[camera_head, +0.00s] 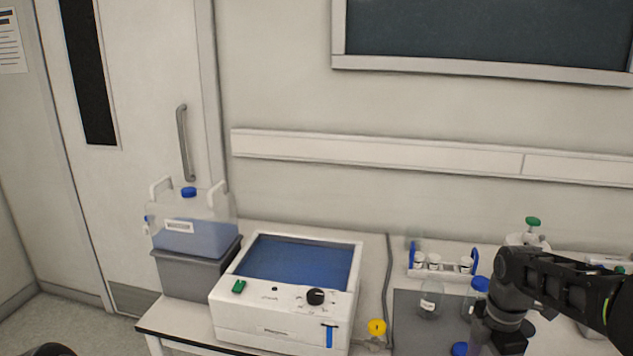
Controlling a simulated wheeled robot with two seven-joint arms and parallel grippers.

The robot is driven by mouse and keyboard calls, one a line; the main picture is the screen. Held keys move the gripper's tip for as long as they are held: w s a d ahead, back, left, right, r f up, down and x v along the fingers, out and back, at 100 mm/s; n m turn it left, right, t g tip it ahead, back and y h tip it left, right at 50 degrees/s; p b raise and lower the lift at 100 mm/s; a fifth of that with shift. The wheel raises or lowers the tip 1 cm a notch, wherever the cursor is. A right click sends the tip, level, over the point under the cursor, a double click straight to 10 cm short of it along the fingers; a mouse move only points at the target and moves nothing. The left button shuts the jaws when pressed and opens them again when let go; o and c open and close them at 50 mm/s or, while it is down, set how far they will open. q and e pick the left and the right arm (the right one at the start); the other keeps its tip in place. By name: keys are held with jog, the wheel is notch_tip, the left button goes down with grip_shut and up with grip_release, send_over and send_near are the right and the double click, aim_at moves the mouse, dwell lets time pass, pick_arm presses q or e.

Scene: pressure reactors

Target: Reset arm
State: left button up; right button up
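My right arm (560,285) comes in from the right edge, and its end points down over the right part of the table. The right gripper (480,345) is partly in view at the bottom edge, close to a blue-capped bottle (479,286). Its fingertips are too cut off and dark to tell whether it is open or shut. Only a small dark rounded shape shows at the bottom left, and my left gripper is not in view.
A white device (275,318) with a blue top stands on the white table (180,318). A carboy (195,235) sits on a grey box (187,275) at left. A rack (442,274) with several vials, a glass beaker (430,300) and a yellow-topped item (377,328) stand near the arm.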

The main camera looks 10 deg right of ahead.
jog(key=a+f+m+y, duration=0.3)
jog(key=a+f+m, duration=0.5)
jog(key=a+f, duration=1.25)
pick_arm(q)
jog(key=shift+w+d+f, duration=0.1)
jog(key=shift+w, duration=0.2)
pick_arm(e)
jog(key=s+a+f+m, duration=0.5)
jog(key=s+f, duration=0.1)
jog(key=s, duration=0.2)
jog(key=s+a+f+m+y, duration=0.1)
jog(key=s+a+f+m, duration=0.4)
jog(key=s, duration=0.3)
jog(key=shift+s+a+f+m, duration=0.3)
jog(key=shift+s+f+m, duration=0.1)
jog(key=shift+m, duration=0.3)
